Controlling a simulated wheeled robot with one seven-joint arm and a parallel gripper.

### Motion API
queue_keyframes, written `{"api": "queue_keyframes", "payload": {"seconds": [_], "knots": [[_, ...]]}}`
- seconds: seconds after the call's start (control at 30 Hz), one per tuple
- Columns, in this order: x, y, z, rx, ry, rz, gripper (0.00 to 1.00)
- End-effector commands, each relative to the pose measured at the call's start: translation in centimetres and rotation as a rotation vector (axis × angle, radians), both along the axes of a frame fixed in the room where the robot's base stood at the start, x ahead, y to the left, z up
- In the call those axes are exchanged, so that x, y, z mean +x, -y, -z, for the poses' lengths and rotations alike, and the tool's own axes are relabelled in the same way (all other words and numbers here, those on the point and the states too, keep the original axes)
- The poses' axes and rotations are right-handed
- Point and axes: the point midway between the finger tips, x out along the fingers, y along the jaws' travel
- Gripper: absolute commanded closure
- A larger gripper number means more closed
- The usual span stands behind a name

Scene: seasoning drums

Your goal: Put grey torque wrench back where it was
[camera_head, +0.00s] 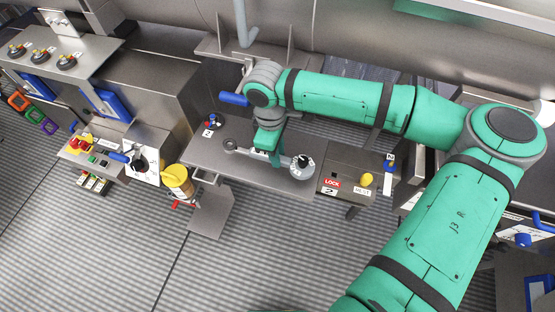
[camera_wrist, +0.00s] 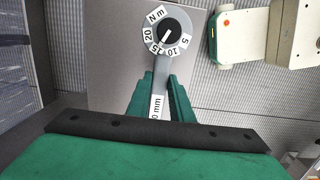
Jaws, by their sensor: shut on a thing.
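The grey torque wrench (camera_head: 303,172) has a ring-shaped end (camera_head: 230,145) on the left and a round dial with a black knob on the right. It lies level over the grey metal shelf (camera_head: 226,170). My gripper (camera_head: 275,157) is shut on its shaft, between the ring and the dial. In the wrist view the green fingers of my gripper (camera_wrist: 161,100) close around the wrench shaft, and the dial (camera_wrist: 167,37) with its numbers and "Nm" points away from the fingers. The ring end is hidden there. I cannot tell whether the wrench touches the shelf.
A dark round knob with a blue handle (camera_head: 212,121) stands at the shelf's back left. A panel labelled LOCK (camera_head: 333,182) with a yellow button (camera_head: 367,179) is to the right. A yellow canister (camera_head: 177,180) stands at the left. The shelf front is clear.

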Motion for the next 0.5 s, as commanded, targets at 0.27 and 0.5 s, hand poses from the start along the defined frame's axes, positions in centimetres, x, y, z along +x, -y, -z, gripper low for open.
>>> {"api": "queue_keyframes", "payload": {"seconds": [0.27, 0.5], "knots": [[0.0, 0.1, 3.0, -0.001, -0.001, 0.003, 1.0], [0.0, 0.4, 3.7, 0.0, 0.001, 0.009, 1.0]]}}
